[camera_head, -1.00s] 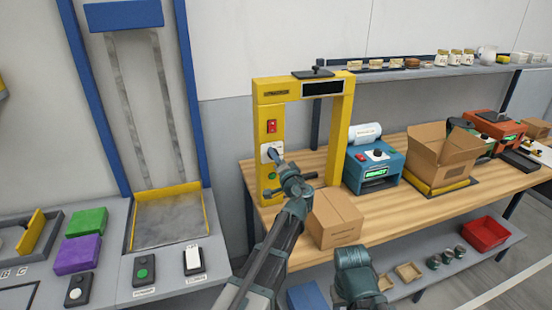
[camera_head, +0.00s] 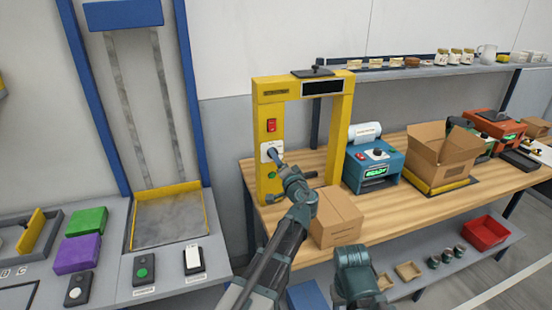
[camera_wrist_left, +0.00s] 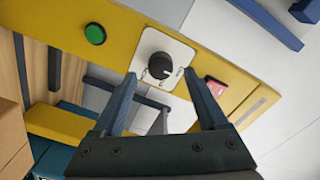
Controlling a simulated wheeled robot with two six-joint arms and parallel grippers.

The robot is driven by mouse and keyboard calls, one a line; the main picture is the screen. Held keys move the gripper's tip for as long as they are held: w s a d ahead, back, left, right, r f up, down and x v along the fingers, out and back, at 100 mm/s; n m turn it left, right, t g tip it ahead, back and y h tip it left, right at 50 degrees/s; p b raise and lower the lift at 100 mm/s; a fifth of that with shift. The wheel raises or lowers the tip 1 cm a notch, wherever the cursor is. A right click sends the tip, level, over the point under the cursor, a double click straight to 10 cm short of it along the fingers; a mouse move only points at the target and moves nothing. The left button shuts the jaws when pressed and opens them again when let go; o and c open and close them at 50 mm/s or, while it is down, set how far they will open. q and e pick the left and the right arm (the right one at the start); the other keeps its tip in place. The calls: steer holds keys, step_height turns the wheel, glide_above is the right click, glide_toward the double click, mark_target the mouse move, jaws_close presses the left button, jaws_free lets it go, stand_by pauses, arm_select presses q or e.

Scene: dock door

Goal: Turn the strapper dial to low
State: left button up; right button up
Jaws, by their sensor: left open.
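The strapper (camera_head: 262,120) is a yellow arch at the left end of the wooden bench. Its black dial (camera_wrist_left: 158,66) sits on a white plate (camera_wrist_left: 182,53) with small markings, seen in the left wrist view; the markings are too small to read. My left gripper (camera_wrist_left: 165,85) is open, its two fingers pointing at the plate on either side of the dial, and I cannot tell whether they reach it. In the head view the left gripper (camera_head: 277,158) covers much of the plate. My right arm shows at the bottom, but its gripper jaws cannot be made out.
A green button (camera_wrist_left: 95,34) and a red switch (camera_wrist_left: 216,87) flank the dial plate. A closed carton (camera_head: 337,217) stands right of my left arm. A blue machine (camera_head: 374,168) and an open carton (camera_head: 443,150) stand farther right on the bench.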

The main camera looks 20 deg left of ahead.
arm_select(q)
steer(key=v, duration=1.1)
steer(key=shift+d, duration=0.1)
steer(key=s+a+f+n+g+h, duration=0.2)
steer(key=s+a+f+n+g, duration=0.15)
steer(key=s+f+g, duration=0.4)
steer(key=s+a+f+n+g+h, duration=0.25)
steer(key=s+a+f+g, duration=0.2)
steer(key=f, duration=0.65)
steer(key=s+d+f+m+g+h, duration=0.3)
steer(key=s+d, duration=0.9)
steer(key=d, duration=0.4)
steer(key=shift+s+d+m+h, duration=0.4)
steer(key=shift+m+h, duration=0.25)
steer(key=shift+m, duration=0.25)
steer(key=shift+f, duration=0.15)
arm_select(e)
steer(key=shift+c, duration=0.2)
